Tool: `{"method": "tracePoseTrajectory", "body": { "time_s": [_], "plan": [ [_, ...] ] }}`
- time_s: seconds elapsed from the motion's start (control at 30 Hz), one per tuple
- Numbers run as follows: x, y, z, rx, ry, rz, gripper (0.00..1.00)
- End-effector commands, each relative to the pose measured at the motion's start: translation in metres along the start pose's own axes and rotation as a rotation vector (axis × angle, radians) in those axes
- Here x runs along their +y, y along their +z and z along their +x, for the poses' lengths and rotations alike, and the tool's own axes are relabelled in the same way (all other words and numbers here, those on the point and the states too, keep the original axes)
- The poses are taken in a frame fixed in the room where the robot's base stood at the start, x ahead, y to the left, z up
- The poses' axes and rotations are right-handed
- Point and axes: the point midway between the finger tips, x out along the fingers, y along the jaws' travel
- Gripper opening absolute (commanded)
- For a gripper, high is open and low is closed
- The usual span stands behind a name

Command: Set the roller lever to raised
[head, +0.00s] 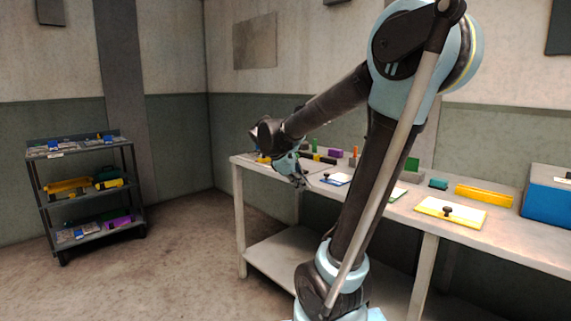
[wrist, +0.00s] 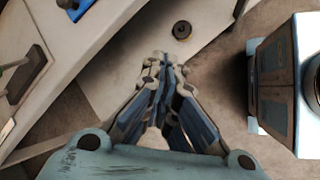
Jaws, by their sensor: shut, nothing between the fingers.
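My gripper (head: 300,181) hangs at the near left edge of the long white table (head: 262,181) in the head view. In the wrist view my gripper (wrist: 168,60) has its fingertips together with nothing between them. I cannot pick out the roller lever for certain. A yellow-edged board with a dark knob (head: 449,211) lies on the table to the right. A blue-edged board (head: 336,180) with a small dark fitting lies just right of my gripper. In the wrist view a grey handle (wrist: 14,66) shows at the left edge, on or beside a dark plate.
A yellow bar (head: 485,195) and a blue box (head: 547,199) stand at the table's right. A purple block (head: 335,153) and other small pieces stand at its back. A dark shelf cart (head: 86,190) stands at the left. Floor between cart and table is clear.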

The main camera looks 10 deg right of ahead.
Motion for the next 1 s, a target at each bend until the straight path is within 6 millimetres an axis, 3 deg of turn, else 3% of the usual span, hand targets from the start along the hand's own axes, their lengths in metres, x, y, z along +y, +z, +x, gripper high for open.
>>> {"method": "tracePoseTrajectory", "body": {
  "time_s": [0.03, 0.2, 0.5, 0.73, 1.0],
  "plan": [
    [0.017, -0.011, -0.006, -0.023, 0.026, -0.065, 0.0],
    [0.063, -0.045, -0.025, -0.12, 0.106, -0.285, 0.0],
    [0.124, -0.116, -0.061, -0.302, 0.215, -0.618, 0.0],
    [0.142, -0.147, -0.076, -0.386, 0.249, -0.741, 0.0],
    [0.144, -0.152, -0.079, -0.401, 0.254, -0.761, 0.0]
  ]
}}
